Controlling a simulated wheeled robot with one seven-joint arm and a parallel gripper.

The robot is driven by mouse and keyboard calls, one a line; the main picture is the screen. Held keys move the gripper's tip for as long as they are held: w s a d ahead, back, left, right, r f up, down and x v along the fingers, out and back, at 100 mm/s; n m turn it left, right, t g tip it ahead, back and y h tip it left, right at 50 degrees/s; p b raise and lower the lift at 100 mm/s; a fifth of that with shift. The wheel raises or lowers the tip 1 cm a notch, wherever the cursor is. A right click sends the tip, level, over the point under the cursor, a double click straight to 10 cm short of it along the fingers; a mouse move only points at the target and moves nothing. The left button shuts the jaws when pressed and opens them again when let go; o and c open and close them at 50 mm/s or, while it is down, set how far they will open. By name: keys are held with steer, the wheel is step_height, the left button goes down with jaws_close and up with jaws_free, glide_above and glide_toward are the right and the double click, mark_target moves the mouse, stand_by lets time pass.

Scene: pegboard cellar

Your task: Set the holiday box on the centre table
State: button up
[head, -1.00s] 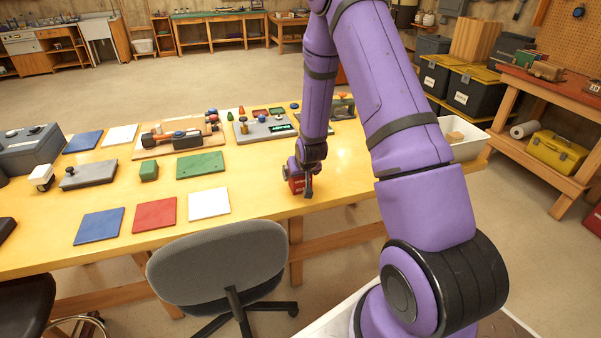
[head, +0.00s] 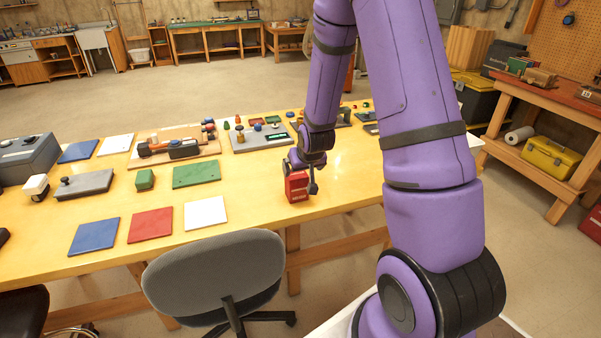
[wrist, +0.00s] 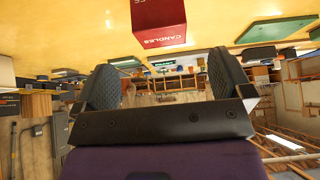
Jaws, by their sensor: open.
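A small red box (head: 297,187) stands upright on the yellow wooden table (head: 260,172), near its front edge. In the wrist view the red box (wrist: 158,22) is at the top and its face reads CANDLES; I see no holiday marking. My gripper (head: 308,172) is just behind and to the right of the box, low over the table. In the wrist view my gripper (wrist: 166,72) has its two dark fingers wide apart with nothing between them, and the box lies beyond the fingertips.
Coloured tiles, a green block (head: 145,179), a grey plate (head: 84,185) and several tools cover the table's left and back. A grey chair (head: 215,270) stands at its front edge. A side bench (head: 545,95) with a yellow toolbox (head: 550,155) is at right.

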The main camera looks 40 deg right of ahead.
steer(key=s+a+r+n+y, duration=0.1)
steer(key=s+a+r, duration=0.35)
steer(key=r, duration=0.55)
steer(key=s+a+r, duration=0.4)
steer(key=s+r, duration=0.1)
steer(key=r, duration=0.6)
steer(key=s+a+r+n, duration=0.1)
steer(key=s+a+r, duration=0.1)
steer(key=s+r, duration=0.3)
steer(key=s+a+r+n+g, duration=0.1)
steer(key=s+a+r, duration=0.2)
steer(key=s, duration=1.1)
steer(key=shift+s+a+r+y, duration=0.15)
steer(key=shift+s+r+y, duration=0.2)
steer(key=shift+r, duration=0.6)
steer(key=shift+w, duration=0.15)
steer(key=shift+c, duration=0.3)
